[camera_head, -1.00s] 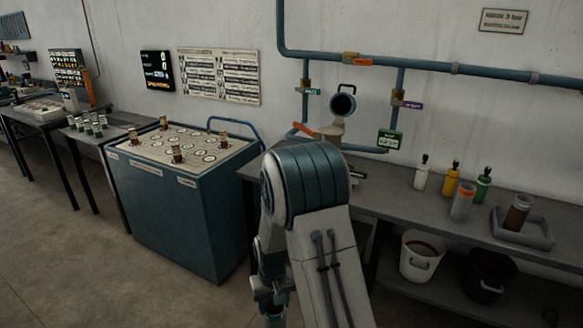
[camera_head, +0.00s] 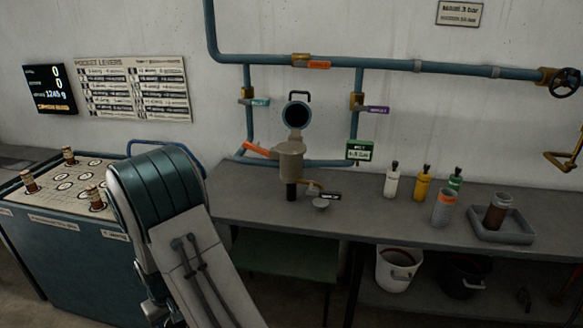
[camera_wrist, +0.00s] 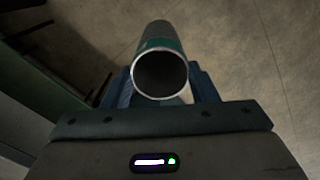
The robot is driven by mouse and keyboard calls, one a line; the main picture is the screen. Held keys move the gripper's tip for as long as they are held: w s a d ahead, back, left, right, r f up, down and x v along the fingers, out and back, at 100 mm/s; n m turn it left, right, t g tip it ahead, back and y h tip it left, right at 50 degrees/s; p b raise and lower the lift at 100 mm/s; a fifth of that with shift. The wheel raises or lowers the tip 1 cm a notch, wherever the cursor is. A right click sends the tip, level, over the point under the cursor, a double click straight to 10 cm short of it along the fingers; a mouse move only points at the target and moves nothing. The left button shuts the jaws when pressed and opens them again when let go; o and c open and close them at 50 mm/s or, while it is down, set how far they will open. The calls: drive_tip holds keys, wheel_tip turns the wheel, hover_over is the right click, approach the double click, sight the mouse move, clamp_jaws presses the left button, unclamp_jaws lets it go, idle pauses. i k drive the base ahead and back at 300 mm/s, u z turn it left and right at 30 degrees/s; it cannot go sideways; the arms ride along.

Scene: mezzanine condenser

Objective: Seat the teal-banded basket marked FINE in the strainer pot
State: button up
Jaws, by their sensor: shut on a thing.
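In the wrist view my gripper (camera_wrist: 160,92) is shut on a grey cylindrical basket with a teal band (camera_wrist: 160,45). Its open round end faces the camera, and no FINE marking can be read. In the head view my arm is at the lower left, and the gripper and basket are hidden or out of frame. The strainer pot (camera_head: 291,160) stands on the grey bench, a tan body with its round lid (camera_head: 297,114) swung up open. It is apart from my gripper.
An orange-banded basket (camera_head: 443,209) stands beside a grey tray (camera_head: 482,236) holding a brown cylinder (camera_head: 497,212). Several bottles (camera_head: 423,183) stand behind. A small dish (camera_head: 322,203) lies before the pot. The teal cart (camera_head: 60,255) is at left. The bench between pot and bottles is clear.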

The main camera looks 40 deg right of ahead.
sight(290, 153)
drive_tip(key=z, duration=0.6)
drive_tip(key=i, duration=0.8)
drive_tip(key=z, duration=0.7)
